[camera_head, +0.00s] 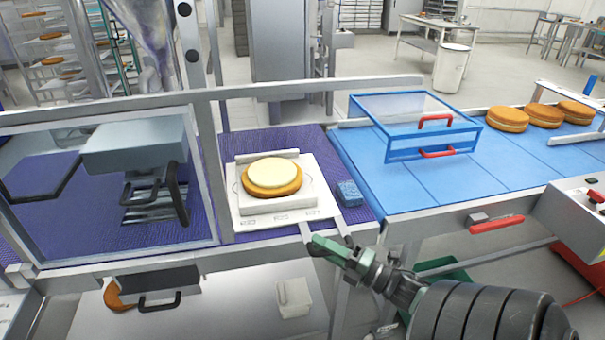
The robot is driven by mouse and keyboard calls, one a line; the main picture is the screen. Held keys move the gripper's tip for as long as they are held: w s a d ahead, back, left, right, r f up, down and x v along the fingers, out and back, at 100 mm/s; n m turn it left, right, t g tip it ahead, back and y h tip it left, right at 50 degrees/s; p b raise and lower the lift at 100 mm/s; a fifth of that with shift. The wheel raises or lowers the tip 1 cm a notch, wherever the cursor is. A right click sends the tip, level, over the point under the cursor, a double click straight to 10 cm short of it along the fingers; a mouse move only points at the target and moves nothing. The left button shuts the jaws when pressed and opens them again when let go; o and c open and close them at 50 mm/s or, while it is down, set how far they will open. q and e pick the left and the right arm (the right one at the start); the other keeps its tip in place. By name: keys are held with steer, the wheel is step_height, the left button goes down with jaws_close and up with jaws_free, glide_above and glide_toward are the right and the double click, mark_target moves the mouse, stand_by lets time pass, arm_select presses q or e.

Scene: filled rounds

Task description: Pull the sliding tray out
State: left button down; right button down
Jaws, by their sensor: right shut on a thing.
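The white sliding tray (243,222) lies on the purple belt in the middle of the head view. A golden round with a pale cream top (272,176) sits on a white square plate on it. Two metal bars reach forward from the tray's front right to a handle. My right gripper (326,243) comes in from the lower right, with green fingers shut on that handle, which they mostly hide. My left gripper is not in view.
A blue block (349,193) lies just right of the tray. A clear guard with a blue frame and red handles (437,152) stands over the blue belt (470,180), with several golden rounds (497,119) behind. A metal front rail (130,265) and a depositing machine (135,147) are at left.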

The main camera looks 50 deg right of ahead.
steer(key=shift+s+d+r, duration=0.15)
steer(key=shift+d+r, duration=0.35)
steer(key=shift+d, duration=0.05)
steer(key=c, duration=1.4)
jaws_free()
steer(key=shift+o, duration=0.2)
steer(key=shift+s+d+f, duration=0.1)
steer(key=shift+s+f, duration=0.05)
steer(key=shift+s, duration=0.05)
steer(key=shift+f, duration=0.15)
steer(key=r+b+v, duration=0.1)
steer(key=b+v, duration=0.1)
steer(key=v, duration=0.5)
steer(key=shift+s+f, duration=0.4)
steer(key=shift+f, duration=0.1)
